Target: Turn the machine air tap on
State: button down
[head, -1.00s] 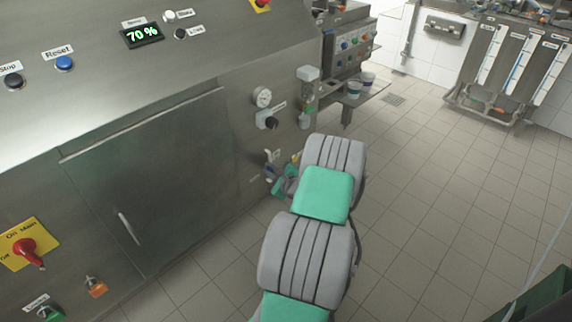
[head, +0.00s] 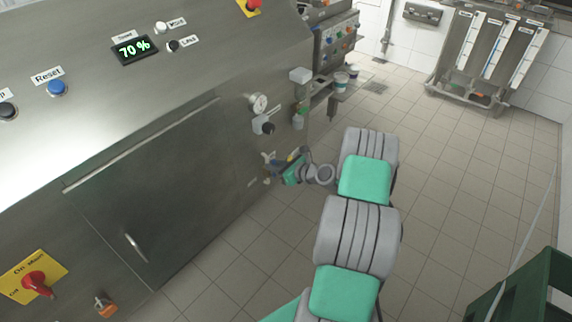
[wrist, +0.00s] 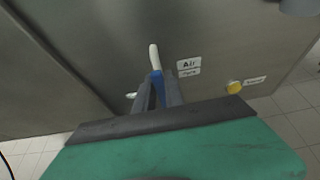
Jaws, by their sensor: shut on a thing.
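The machine air tap shows in the wrist view as a blue handle (wrist: 156,82) with a pale pipe (wrist: 153,55) above it. It sits on the steel machine wall beside the "Air" label (wrist: 188,65). My gripper (wrist: 159,92) has its two dark fingers on either side of the blue handle, shut on it. In the head view my gripper (head: 281,171) is at the lower right part of the machine front, and it largely hides the tap. The handle's exact angle is hard to tell.
A yellow knob (wrist: 234,87) is right of the tap in the wrist view. A green crate (head: 535,290) stands at the lower right. The tiled floor (head: 450,190) is clear.

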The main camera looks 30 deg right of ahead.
dwell(0.4)
jog(key=c, duration=1.4)
grip_release()
jog(key=shift+c, duration=0.2)
jog(key=v, duration=0.7)
jog(key=shift+s+r+p, duration=0.15)
jog(key=shift+s+p, duration=0.15)
jog(key=shift+d, duration=0.2)
